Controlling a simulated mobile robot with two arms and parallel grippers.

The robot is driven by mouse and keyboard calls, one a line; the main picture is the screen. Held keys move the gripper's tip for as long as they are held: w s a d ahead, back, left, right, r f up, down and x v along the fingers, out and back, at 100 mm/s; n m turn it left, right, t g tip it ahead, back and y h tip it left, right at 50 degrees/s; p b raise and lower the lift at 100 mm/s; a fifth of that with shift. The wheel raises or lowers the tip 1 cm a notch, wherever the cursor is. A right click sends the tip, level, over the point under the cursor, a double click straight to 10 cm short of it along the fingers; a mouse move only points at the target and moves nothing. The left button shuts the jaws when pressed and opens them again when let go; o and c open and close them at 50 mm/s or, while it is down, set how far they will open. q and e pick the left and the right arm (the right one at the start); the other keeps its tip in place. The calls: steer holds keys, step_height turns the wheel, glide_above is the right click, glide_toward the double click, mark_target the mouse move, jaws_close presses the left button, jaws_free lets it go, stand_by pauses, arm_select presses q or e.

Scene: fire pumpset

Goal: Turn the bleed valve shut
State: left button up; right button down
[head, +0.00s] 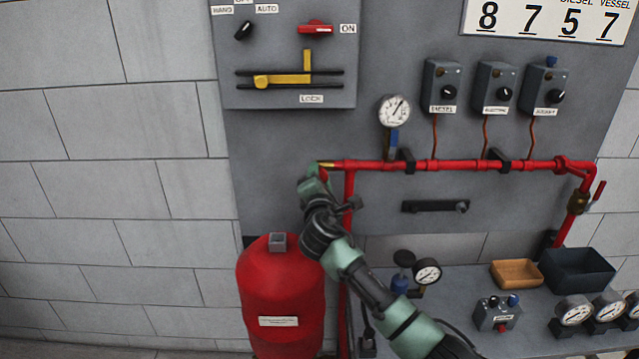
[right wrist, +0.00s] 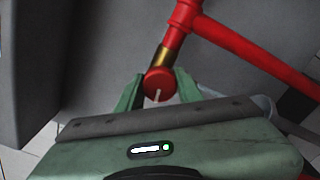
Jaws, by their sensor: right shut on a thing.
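The bleed valve (right wrist: 158,84) has a round red knob with a white mark, on a brass stem at the left end of the red pipe (head: 460,165). My right gripper (head: 316,174) reaches up to this pipe end and hides most of the knob in the head view. In the right wrist view, the two green fingers of the right gripper (right wrist: 158,93) stand on either side of the knob, shut on it. The white mark points down and slightly left in that view. My left gripper is not in view.
A red tank (head: 281,295) stands below and left of my right arm. A pressure gauge (head: 394,110) and grey control boxes (head: 442,87) sit above the pipe. A red-handled valve (head: 578,201) is at the right. Trays and gauges cover the bench (head: 455,300).

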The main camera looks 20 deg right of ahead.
steer(key=m+b, duration=0.1)
steer(key=m, duration=0.1)
steer(key=m+b, duration=0.2)
steer(key=m, duration=0.1)
steer(key=shift+f+m, duration=0.25)
steer(key=shift+m, duration=0.05)
steer(key=m+b, duration=0.2)
steer(key=m, duration=0.2)
steer(key=shift+m, duration=0.3)
steer(key=m+b, duration=0.2)
steer(key=m, duration=0.3)
steer(key=m+b, duration=0.1)
steer(key=m, duration=0.3)
steer(key=shift+r+m+b, duration=0.15)
steer(key=shift+m+b, duration=0.15)
steer(key=shift+b, duration=0.05)
steer(key=c, duration=1.2)
jaws_free()
steer(key=shift+c, duration=0.2)
steer(key=o, duration=0.3)
steer(key=shift+r, duration=0.15)
